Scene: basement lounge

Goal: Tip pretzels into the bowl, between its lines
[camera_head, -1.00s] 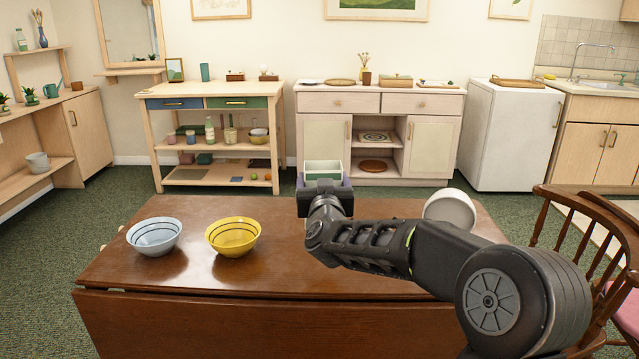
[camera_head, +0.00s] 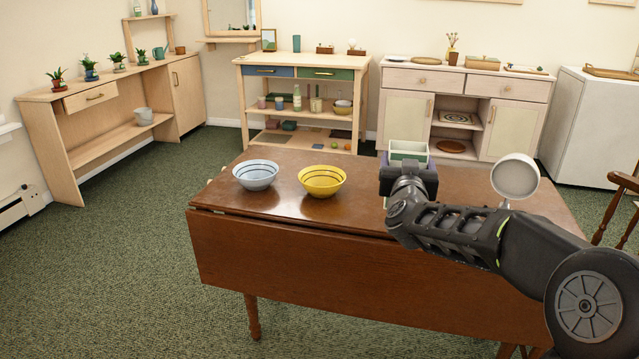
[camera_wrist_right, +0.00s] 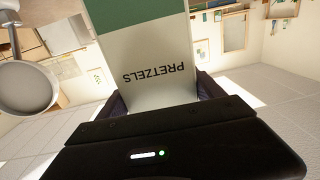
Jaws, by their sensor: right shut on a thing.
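The pretzel box (camera_head: 408,150), white and green with an open top, is held upright in my right gripper (camera_head: 408,172) above the table's far right part. The right wrist view shows the box (camera_wrist_right: 150,70) between the fingers, with "PRETZELS" printed upside down in that picture. Its contents are hidden. A yellow bowl (camera_head: 322,182) with dark lines round its inside stands on the table left of the gripper. A light blue bowl (camera_head: 256,175), also lined, stands farther left. Both bowls look empty. My left gripper is out of view.
The brown drop-leaf table (camera_head: 300,225) has bare top around the bowls. A pale round-headed object (camera_head: 515,177) on a thin stem stands right of the box, close to my forearm. A wooden chair (camera_head: 620,205) is at the right. Shelves and cabinets line the back wall.

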